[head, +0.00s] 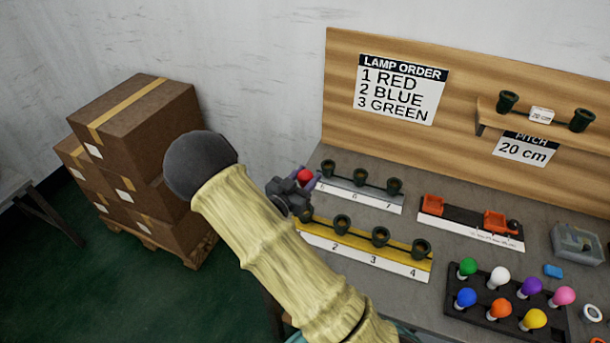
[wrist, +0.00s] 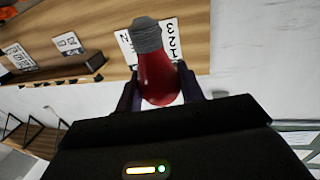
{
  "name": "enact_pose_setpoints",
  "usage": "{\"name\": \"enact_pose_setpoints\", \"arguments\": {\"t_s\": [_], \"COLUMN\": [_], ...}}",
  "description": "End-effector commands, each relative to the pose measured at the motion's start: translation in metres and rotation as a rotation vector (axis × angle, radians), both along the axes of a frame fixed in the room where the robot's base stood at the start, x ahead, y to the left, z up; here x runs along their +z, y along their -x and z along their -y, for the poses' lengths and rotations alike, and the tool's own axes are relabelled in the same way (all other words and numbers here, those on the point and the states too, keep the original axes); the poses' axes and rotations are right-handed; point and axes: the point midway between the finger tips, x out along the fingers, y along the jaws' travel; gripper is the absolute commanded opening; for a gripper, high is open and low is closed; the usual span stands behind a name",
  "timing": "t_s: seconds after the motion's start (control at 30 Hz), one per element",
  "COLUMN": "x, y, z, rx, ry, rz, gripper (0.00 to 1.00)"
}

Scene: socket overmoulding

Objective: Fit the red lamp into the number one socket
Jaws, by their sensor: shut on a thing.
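My gripper (head: 304,181) is shut on the red lamp (head: 305,175), above the left end of the yellow socket strip (head: 360,261). In the wrist view the red lamp (wrist: 158,78) sits between the two fingers (wrist: 160,88), with its grey threaded base pointing away from the palm. The lamp is apart from the sockets.
Behind is a white strip (head: 360,200) with more sockets. To the right are a strip with orange blocks (head: 470,228) and a black tray (head: 480,317) of coloured lamps. A wooden back panel (head: 455,85) carries the lamp order sign. Stacked boxes (head: 140,150) stand at left.

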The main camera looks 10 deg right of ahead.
Motion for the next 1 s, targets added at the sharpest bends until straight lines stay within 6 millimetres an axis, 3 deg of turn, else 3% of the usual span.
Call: {"name": "enact_pose_setpoints", "arguments": {"t_s": [0.27, 1.0], "x": [-0.008, -0.058], "y": [0.001, 0.001], "z": [-0.001, -0.001], "rx": [0.002, 0.002], "ry": [-0.003, -0.003], "rz": [-0.003, -0.003], "gripper": [0.16, 0.16]}}
